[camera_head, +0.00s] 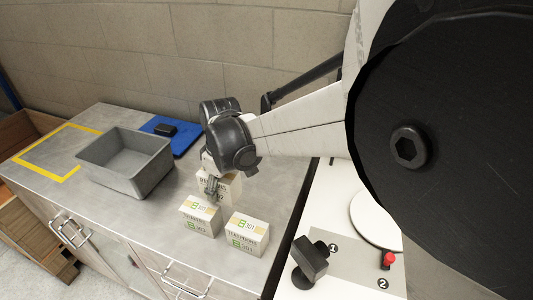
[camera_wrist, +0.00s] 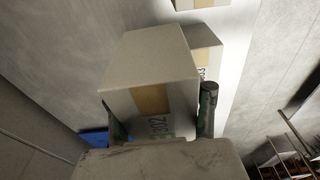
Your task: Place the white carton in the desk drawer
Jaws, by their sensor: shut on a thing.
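My gripper (camera_head: 212,187) is over the steel counter (camera_head: 150,214). It is shut on a white carton (camera_head: 230,187) with a tan stripe. In the wrist view this carton (camera_wrist: 150,70) sits between the two fingers, and its label appears to end in 302. The head view does not clearly show whether its base touches the counter. Two similar cartons stand apart in front, a left one (camera_head: 200,219) and a right one (camera_head: 247,235). The counter front has a left handle (camera_head: 70,232) and a right handle (camera_head: 185,281); no open drawer is plainly visible.
A grey open bin (camera_head: 126,176) stands left of the cartons. Behind it is a blue mat (camera_head: 184,136) with a black object (camera_head: 166,129). Yellow tape (camera_head: 44,176) marks the far left. A white table (camera_head: 330,282) with a red-topped item (camera_head: 388,260) is at right.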

